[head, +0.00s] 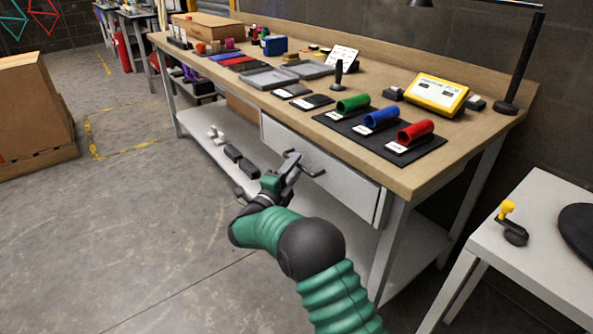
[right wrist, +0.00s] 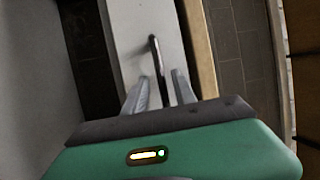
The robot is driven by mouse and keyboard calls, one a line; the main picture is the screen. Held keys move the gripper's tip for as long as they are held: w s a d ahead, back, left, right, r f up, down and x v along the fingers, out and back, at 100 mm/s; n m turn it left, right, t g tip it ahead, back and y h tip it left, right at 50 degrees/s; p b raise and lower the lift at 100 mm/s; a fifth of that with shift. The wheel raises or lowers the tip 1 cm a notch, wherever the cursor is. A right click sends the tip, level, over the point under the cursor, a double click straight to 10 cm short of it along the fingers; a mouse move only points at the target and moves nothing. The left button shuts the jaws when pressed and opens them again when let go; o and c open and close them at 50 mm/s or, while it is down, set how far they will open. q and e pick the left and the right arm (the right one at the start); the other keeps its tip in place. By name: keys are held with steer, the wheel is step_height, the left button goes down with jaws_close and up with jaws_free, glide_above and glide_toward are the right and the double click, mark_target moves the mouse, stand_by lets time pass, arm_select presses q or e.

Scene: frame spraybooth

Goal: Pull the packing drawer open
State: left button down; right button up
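The packing drawer (head: 345,186) has a light grey front and sits under the workbench top, apparently closed. Its dark bar handle (head: 306,166) stands out from the front. My right gripper (head: 293,163) is at the handle, in front of the drawer. In the right wrist view the handle (right wrist: 156,58) runs in between the two fingers (right wrist: 161,88), with visible gaps on both sides, so the gripper looks open around it. The fingertips partly cover the handle in the head view. My left gripper is not in view.
The workbench (head: 440,172) carries red, blue and green tubes on a black mat, grey trays and a yellow device (head: 437,93). A grey side table (head: 540,235) stands at right. The floor in front is clear.

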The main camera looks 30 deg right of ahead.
steer(key=shift+w+d+r, duration=0.1)
steer(key=shift+w+d, duration=0.1)
steer(key=shift+d, duration=0.25)
jaws_close()
steer(key=shift+a, duration=0.1)
stand_by(1.0)
